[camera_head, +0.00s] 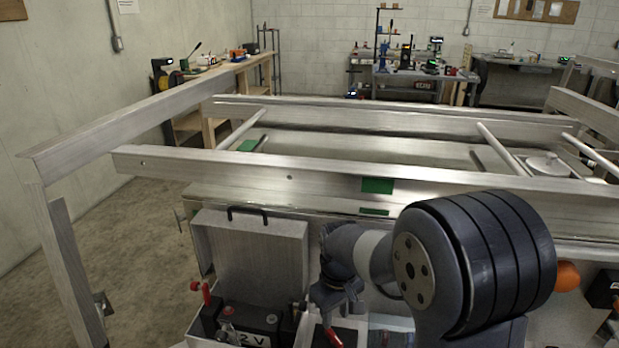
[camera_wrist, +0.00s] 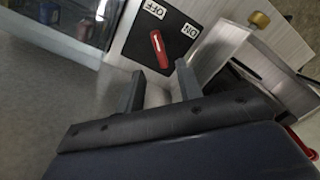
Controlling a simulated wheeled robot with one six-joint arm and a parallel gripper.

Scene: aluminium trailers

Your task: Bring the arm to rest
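My gripper (camera_wrist: 159,70) shows in the wrist view with its two grey fingers apart and nothing visible between them. Past the fingertips is a black switch plate (camera_wrist: 133,45) with OFF and ON labels and a red switch lever (camera_wrist: 159,49). The lever appears apart from the fingers. In the head view my arm (camera_head: 410,270) is folded low at the front of the trailer, its wrist pointing down. The fingertips cannot be made out there.
An open metal box with a raised lid (camera_head: 250,255) holds a black battery (camera_head: 250,322) with red terminal parts, left of my wrist. The aluminium trailer frame (camera_head: 300,175) spans the space beyond. Workbenches (camera_head: 410,78) stand at the back wall. Bare floor (camera_head: 130,240) lies at left.

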